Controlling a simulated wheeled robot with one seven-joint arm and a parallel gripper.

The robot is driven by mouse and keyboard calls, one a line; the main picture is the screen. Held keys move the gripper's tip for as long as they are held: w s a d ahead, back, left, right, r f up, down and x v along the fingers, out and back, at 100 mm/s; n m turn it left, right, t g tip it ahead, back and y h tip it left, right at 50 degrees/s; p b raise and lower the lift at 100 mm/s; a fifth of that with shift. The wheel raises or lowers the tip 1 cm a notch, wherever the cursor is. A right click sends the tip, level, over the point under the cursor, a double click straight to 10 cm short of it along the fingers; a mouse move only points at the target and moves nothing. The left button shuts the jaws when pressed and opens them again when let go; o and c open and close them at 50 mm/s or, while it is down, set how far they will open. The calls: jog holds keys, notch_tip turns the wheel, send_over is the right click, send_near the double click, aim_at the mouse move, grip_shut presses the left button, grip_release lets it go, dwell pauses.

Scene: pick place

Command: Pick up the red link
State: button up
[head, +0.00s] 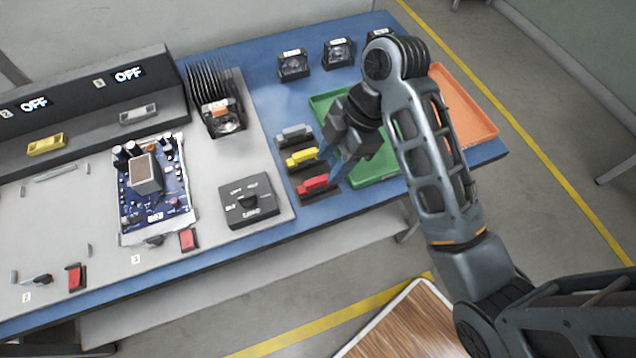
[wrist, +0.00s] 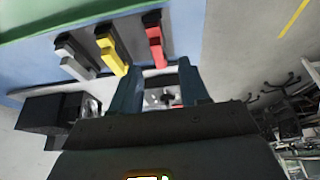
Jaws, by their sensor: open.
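The red link (head: 313,184) lies in a dark holder on the blue table, nearest the front in a row of three links. It also shows in the wrist view (wrist: 155,46), ahead of the fingers. The yellow link (head: 302,157) and the grey link (head: 294,134) lie behind it in similar holders. My gripper (head: 335,166) is open with nothing between its fingers. It hangs just right of the row, close to the red link. In the wrist view my gripper (wrist: 160,68) has its two blue fingers spread apart. Whether a finger touches the red link cannot be told.
A green tray (head: 376,178) lies right of the links, partly behind my arm, with an orange tray (head: 466,106) beyond. A black dial box (head: 249,202) stands left. A circuit board (head: 156,190) lies farther left. Several small black units (head: 292,66) stand at the back.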

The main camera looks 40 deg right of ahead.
aim_at(317, 180)
jog(key=shift+b+x, duration=0.45)
jog(key=shift+x, duration=2.1)
jog(key=shift+w+a+r, duration=0.1)
jog(key=shift+w+a, duration=0.1)
jog(key=shift+c, duration=0.3)
grip_shut()
